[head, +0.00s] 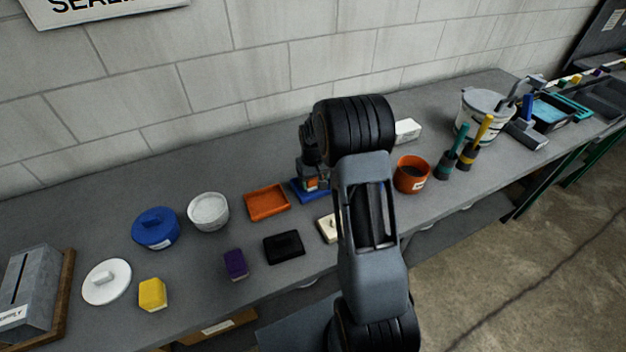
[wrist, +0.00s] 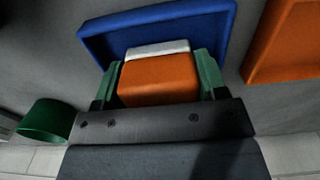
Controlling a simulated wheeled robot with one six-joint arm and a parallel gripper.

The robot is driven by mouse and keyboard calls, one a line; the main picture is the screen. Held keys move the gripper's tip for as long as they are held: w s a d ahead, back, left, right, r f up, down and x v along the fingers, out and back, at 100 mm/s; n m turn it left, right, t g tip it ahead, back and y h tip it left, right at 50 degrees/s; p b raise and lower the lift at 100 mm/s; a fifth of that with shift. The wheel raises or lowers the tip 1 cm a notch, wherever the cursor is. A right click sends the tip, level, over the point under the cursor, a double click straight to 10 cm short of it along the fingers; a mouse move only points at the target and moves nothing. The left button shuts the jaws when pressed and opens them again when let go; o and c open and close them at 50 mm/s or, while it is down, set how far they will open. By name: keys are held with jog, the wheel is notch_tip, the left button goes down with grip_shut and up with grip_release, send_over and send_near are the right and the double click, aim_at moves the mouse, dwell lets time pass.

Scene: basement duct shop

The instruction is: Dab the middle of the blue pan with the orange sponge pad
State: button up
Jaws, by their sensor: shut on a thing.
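The blue pan (head: 300,193) lies on the bench, mostly hidden behind my arm in the head view. In the wrist view the blue pan (wrist: 150,27) spans the upper middle. My gripper (wrist: 160,68) has green fingers shut on both sides of the orange sponge pad (wrist: 158,80), which has a pale strip along its far edge. The gripper (head: 315,180) and sponge pad are over the pan in the head view. I cannot tell whether the pad touches the pan's floor.
An orange pan (head: 267,216) lies just left of the blue pan. An orange pot (head: 411,175) stands right of my arm. A green round thing (wrist: 45,122) shows in the wrist view.

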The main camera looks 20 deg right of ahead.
jog(key=shift+f, duration=0.3)
jog(key=shift+a, duration=0.2)
dwell(0.4)
jog(key=shift+a+r, duration=0.1)
jog(key=shift+a, duration=0.5)
jog(key=shift+d, duration=0.15)
jog(key=shift+d+b, duration=0.45)
jog(key=shift+d, duration=1)
jog(key=shift+a, duration=0.1)
